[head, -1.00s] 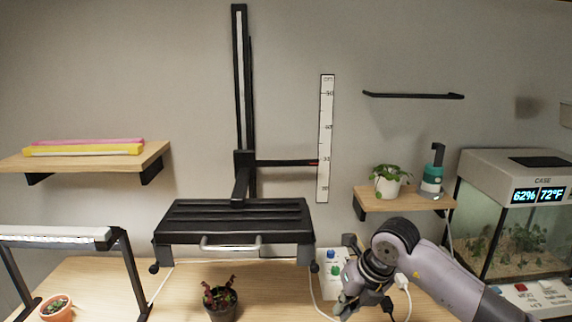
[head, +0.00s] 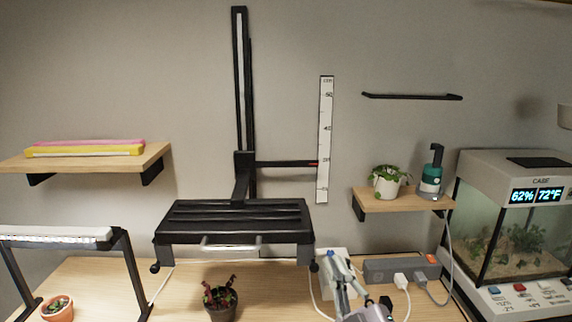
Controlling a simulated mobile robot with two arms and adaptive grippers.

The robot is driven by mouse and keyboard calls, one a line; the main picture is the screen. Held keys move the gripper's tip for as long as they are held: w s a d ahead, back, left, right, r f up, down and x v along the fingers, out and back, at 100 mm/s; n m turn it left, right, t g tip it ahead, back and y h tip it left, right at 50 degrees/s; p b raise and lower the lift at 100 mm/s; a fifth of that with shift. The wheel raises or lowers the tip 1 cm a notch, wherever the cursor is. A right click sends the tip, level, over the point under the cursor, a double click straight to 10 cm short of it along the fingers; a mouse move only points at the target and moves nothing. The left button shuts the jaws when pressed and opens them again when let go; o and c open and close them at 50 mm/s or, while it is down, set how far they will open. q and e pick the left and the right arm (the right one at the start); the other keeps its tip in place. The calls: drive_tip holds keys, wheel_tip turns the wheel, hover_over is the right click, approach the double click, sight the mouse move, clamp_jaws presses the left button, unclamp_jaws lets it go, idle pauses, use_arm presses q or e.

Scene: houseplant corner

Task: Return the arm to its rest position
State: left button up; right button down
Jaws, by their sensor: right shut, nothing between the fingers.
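My right gripper (head: 338,260) is low in the head view, right of centre, with only its grey fingers and part of its body showing above the bottom edge. It is shut and empty. It stands in front of a white box (head: 328,284) on the bench and partly hides it; I cannot tell whether they touch. My left gripper is out of view.
A black lamp (head: 236,224) on an upright rail hangs over a dark potted plant (head: 220,303). A grey power strip (head: 380,270) with plugs and cables lies right of the gripper.

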drive_tip(key=s+d+f+m+g+h, duration=0.4)
drive_tip(key=d+f+m, duration=0.15)
drive_tip(key=f, duration=0.45)
drive_tip(key=s+d+f+m+g+h, duration=0.4)
drive_tip(key=s+d+f+g, duration=0.15)
drive_tip(key=f, duration=0.55)
drive_tip(key=s+f+m+g+y, duration=0.1)
drive_tip(key=s+f+g, duration=0.35)
drive_tip(key=s, duration=0.45)
drive_tip(key=s+f+g, duration=0.4)
drive_tip(key=s+f, duration=0.2)
drive_tip(key=s, duration=0.4)
wheel_tip(320, 180, down, 24)
drive_tip(key=s+d+f+g, duration=0.2)
drive_tip(key=s+d+f, duration=0.1)
drive_tip(key=s+f, duration=1.4)
drive_tip(key=shift+s+f, duration=0.2)
drive_tip(key=shift+f, duration=0.4)
